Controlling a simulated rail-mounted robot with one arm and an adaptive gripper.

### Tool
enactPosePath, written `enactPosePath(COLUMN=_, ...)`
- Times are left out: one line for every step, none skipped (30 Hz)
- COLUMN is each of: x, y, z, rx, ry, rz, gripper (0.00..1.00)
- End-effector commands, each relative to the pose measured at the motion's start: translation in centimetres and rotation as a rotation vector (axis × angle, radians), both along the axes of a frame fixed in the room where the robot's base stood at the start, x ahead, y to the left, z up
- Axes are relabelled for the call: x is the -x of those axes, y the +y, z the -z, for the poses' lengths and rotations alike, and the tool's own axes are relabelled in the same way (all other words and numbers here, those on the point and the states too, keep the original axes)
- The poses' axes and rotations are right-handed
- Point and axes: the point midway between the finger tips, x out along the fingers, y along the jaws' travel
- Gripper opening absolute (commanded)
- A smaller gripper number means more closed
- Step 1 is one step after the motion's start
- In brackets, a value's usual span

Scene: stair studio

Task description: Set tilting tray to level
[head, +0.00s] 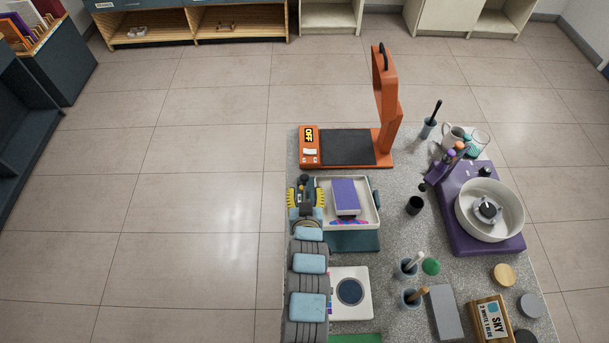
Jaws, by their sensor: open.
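The tilting tray appears to be the cream, shallow tray (368,212) on a teal base (355,241), near the left edge of the speckled table. A purple block (345,194) lies in it. A small dark teal part (376,199) sits at the tray's right side. The tray's exact tilt is hard to judge from above. My gripper (305,197), with yellow pads on both sides, is open over the tray's left edge. It hides that edge, and I cannot tell whether it touches the tray. Nothing shows between its fingers.
An orange stand (387,100) with an OFF display stands behind the tray. A purple machine with a white bowl (515,218) stands right. A black cup (414,205) is between. In front are a white device with a dark disc (350,291) and tool cups (408,270).

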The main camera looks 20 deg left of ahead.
Motion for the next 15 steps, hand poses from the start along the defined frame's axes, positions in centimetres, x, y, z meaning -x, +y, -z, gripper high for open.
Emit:
enactPosePath(x=-0.5, y=0.2, z=0.2, rx=0.000, ry=0.002, rz=0.000, gripper=0.55)
enactPosePath(x=-0.8, y=0.3, z=0.3, rx=0.000, ry=0.003, rz=0.000, gripper=0.55)
enactPosePath(x=-1.1, y=0.5, z=0.5, rx=0.000, ry=0.003, rz=0.000, gripper=0.55)
enactPosePath(x=-1.3, y=0.6, z=0.6, rx=0.000, ry=0.004, rz=-0.001, gripper=0.55)
enactPosePath(x=-1.6, y=0.7, z=0.8, rx=0.000, ry=0.004, rz=-0.001, gripper=0.55)
enactPosePath(x=-1.9, y=0.9, z=0.9, rx=0.001, ry=0.004, rz=-0.001, gripper=0.55)
enactPosePath(x=-2.2, y=1.0, z=1.1, rx=0.001, ry=0.005, rz=-0.002, gripper=0.55)
enactPosePath(x=-2.5, y=1.1, z=1.2, rx=0.002, ry=0.005, rz=-0.001, gripper=0.55)
enactPosePath(x=-2.9, y=1.3, z=1.3, rx=0.001, ry=0.004, rz=-0.001, gripper=0.55)
enactPosePath(x=-3.1, y=1.4, z=1.4, rx=0.000, ry=0.002, rz=-0.001, gripper=0.55)
enactPosePath(x=-3.4, y=1.5, z=1.4, rx=0.000, ry=0.000, rz=-0.001, gripper=0.55)
enactPosePath(x=-3.8, y=1.7, z=1.6, rx=0.000, ry=0.000, rz=-0.001, gripper=0.55)
enactPosePath(x=-4.0, y=1.8, z=1.7, rx=0.000, ry=0.001, rz=-0.001, gripper=0.55)
enactPosePath(x=-4.2, y=1.9, z=1.9, rx=0.001, ry=0.004, rz=-0.001, gripper=0.55)
enactPosePath(x=-4.5, y=2.0, z=2.2, rx=0.002, ry=0.006, rz=-0.001, gripper=0.55)
